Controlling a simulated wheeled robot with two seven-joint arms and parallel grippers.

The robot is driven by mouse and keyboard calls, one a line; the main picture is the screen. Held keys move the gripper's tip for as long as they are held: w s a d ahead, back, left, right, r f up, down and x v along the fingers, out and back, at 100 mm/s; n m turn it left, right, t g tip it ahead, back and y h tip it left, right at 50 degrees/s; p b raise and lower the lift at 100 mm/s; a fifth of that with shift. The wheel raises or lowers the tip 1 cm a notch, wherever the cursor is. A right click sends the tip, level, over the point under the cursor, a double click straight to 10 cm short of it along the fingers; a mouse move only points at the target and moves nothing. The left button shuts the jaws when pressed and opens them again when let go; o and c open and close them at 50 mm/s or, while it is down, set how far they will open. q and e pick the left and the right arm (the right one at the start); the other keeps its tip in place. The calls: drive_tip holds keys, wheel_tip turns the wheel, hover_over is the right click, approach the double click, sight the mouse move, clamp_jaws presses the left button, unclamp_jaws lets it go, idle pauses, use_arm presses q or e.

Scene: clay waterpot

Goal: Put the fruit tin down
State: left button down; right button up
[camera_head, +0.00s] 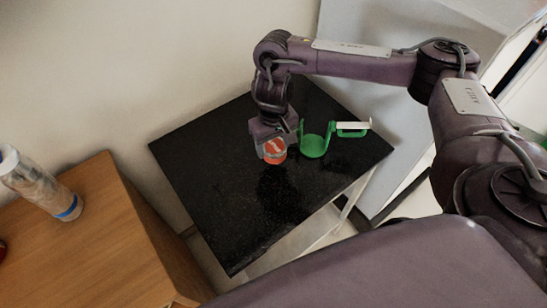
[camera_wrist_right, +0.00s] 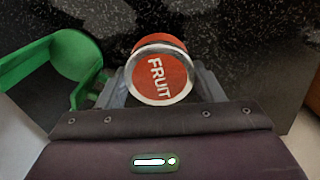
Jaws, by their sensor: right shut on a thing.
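The fruit tin (camera_head: 274,152) is a small red-orange tin with a pale rim. In the right wrist view its red lid with the word FRUIT (camera_wrist_right: 159,76) faces the camera. My right gripper (camera_head: 271,146) is shut on the tin, with a finger on each side of it; it also shows in the right wrist view (camera_wrist_right: 162,88). The tin is over the black speckled table (camera_head: 225,215), near its back middle. I cannot tell whether its base touches the top. My left gripper is not in view.
A green holder (camera_head: 314,146) with upright arms and a white-topped side piece stands just right of the tin. A wooden cabinet (camera_head: 90,235) with a clear bottle (camera_head: 42,195) is at the left. The table's front and left are clear.

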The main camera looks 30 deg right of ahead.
sight(274, 154)
drive_tip(key=shift+f, duration=0.8)
wheel_tip(274, 154, down, 3)
drive_tip(key=shift+r+b, duration=0.2)
drive_tip(key=shift+b, duration=0.65)
drive_tip(key=shift+f, duration=0.25)
drive_tip(key=o, duration=0.9)
drive_tip(key=shift+f, duration=0.1)
drive_tip(key=shift+o, duration=1.1)
